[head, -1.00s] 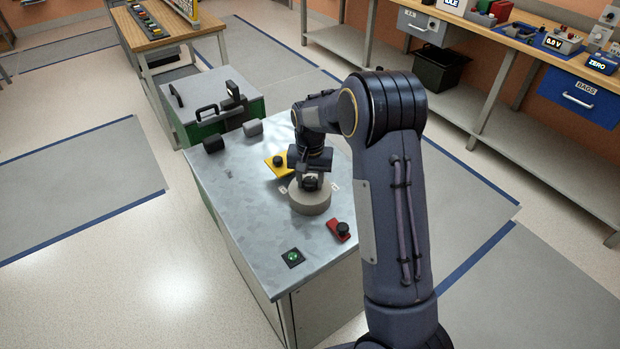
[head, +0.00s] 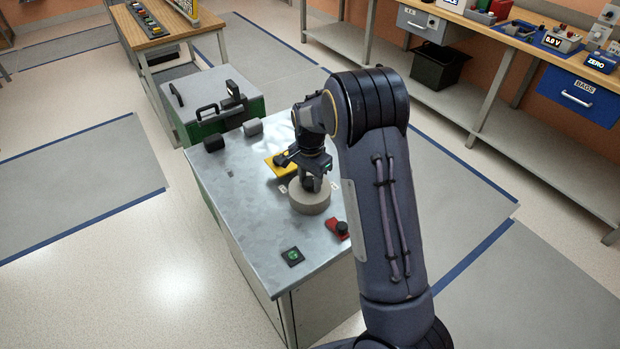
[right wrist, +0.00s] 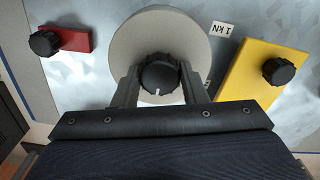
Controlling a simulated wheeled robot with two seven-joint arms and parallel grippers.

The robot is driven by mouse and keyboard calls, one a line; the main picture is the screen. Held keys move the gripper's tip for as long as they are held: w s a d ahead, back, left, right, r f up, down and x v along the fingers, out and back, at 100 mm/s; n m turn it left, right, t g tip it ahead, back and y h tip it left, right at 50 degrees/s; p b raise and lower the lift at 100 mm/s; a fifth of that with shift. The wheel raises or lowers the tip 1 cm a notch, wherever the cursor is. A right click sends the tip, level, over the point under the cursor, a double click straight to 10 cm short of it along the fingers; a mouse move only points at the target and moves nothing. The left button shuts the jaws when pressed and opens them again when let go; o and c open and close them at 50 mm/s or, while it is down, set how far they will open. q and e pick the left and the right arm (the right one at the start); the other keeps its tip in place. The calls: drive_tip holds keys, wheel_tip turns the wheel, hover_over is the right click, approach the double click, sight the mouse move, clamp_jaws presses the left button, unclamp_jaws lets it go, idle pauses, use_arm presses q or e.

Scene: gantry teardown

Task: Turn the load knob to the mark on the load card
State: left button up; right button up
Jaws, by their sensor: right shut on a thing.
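My right gripper (right wrist: 161,80) is shut on the knob, one finger on each side. In the head view the right gripper (head: 312,185) reaches down onto the dial (head: 310,202) and hides most of the knob. A white tag reading "1 kN" (right wrist: 221,29) lies beside the dial. I cannot make out a load card. My left gripper is not in view.
A yellow plate (head: 278,167) with a black knob and a red plate (head: 335,229) with a black knob flank the dial. A green-lit button (head: 292,256) sits near the cabinet top's front edge. The metal top (head: 240,215) is clear left of the dial.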

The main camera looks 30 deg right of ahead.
sight(310, 180)
idle(0.3)
drive_tip(key=o, duration=1)
drive_tip(key=shift+c, duration=0.2)
wheel_tip(310, 180, up, 8)
drive_tip(key=shift+f, duration=0.25)
drive_tip(key=shift+r, duration=0.2)
